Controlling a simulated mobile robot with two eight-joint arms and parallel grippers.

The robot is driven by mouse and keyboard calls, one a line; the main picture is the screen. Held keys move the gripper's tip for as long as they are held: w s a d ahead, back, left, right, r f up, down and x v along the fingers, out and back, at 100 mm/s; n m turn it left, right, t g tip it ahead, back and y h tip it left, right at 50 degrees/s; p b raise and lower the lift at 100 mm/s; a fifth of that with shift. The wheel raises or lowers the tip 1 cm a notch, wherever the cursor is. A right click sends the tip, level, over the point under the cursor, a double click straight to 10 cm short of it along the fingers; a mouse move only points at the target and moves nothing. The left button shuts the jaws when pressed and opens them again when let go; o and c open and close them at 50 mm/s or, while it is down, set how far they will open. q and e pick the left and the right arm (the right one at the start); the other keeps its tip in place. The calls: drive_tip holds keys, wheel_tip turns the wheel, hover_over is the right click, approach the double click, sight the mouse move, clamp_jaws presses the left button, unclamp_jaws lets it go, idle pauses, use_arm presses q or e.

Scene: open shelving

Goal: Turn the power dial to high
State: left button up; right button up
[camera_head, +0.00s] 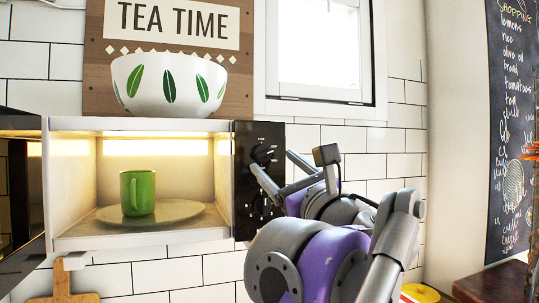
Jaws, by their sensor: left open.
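The microwave (140,124) stands against the tiled wall with its cavity open and lit. Its black control panel (243,185) is on the right side, with white markings and dark dials. I cannot tell which is the power dial or read its setting; part of the panel is hidden behind my arm. My left gripper (271,161) is at the panel, its fingers apart and pointing to the upper left. Its tips are over the panel's upper right part in the picture; contact with a dial cannot be told. My right gripper is not in view.
A green mug (138,192) stands on the plate (180,212) inside the microwave. The open door (20,190) is at the left. A leaf-patterned bowl (168,87) sits on top. A wooden board (60,287) is below left, and a wooden surface (495,283) is at lower right.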

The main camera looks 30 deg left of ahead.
sight(265, 154)
use_arm(q)
drive_tip(key=shift+x, duration=1.85)
clamp_jaws()
